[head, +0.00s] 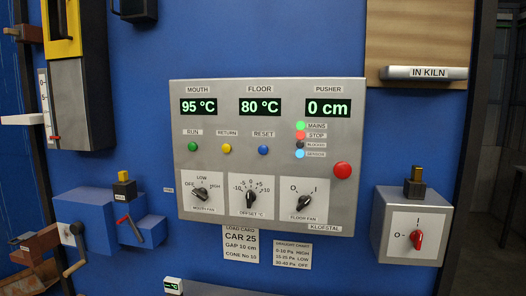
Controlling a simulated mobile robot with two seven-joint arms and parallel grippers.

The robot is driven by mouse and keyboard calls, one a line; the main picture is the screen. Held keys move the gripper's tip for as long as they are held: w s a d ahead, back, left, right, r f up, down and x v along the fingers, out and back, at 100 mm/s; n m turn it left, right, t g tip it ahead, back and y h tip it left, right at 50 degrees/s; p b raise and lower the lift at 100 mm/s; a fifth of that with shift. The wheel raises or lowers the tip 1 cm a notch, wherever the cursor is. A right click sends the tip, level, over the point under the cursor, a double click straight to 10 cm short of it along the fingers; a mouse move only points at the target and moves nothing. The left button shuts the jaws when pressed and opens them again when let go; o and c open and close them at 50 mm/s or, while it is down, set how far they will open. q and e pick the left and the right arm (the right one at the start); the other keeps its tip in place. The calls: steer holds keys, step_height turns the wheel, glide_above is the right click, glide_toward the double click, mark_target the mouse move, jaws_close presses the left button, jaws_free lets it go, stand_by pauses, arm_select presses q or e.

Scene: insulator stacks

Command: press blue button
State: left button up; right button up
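The blue button (263,150) sits on a grey metal control panel (240,115), just below the label RESET. It is a small round button. A yellow button (227,148) under the label RETURN and a green button (193,146) under RUN stand in a row to its left. I see nothing covering the blue button. Neither of my grippers can be made out in the head view.
A grey box with a red switch (417,239) juts out at right. Blue boxes with a lever (128,222) and a crank stick out at lower left.

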jaws_close()
stand_by(1.1)
